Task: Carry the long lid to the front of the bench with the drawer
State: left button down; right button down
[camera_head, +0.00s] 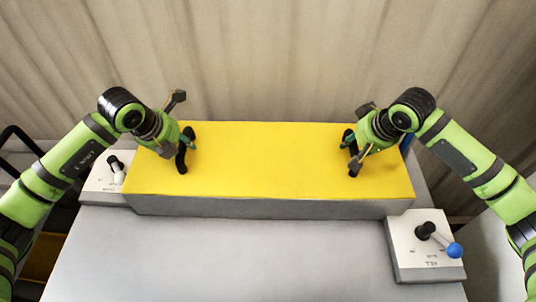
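The long lid (268,160) is a yellow slab with a black handle near each end, lying level across the grey box under it. My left gripper (187,142) is at the left black handle (182,164). My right gripper (350,143) is at the right black handle (355,168). Both grippers overlap their handles in the picture. Their fingers are small and partly hidden, so I cannot tell whether they are closed on the handles.
A white lever box (103,183) stands at the lid's left end. Another with a blue-knobbed lever (455,250) stands at the front right. The grey bench top (230,260) before the lid is clear. A beige curtain (270,60) hangs behind.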

pick_arm(q)
jog(key=shift+w+r, duration=0.1)
jog(key=shift+r, duration=0.1)
pick_arm(e)
jog(key=shift+w+r, duration=0.1)
jog(key=shift+r, duration=0.15)
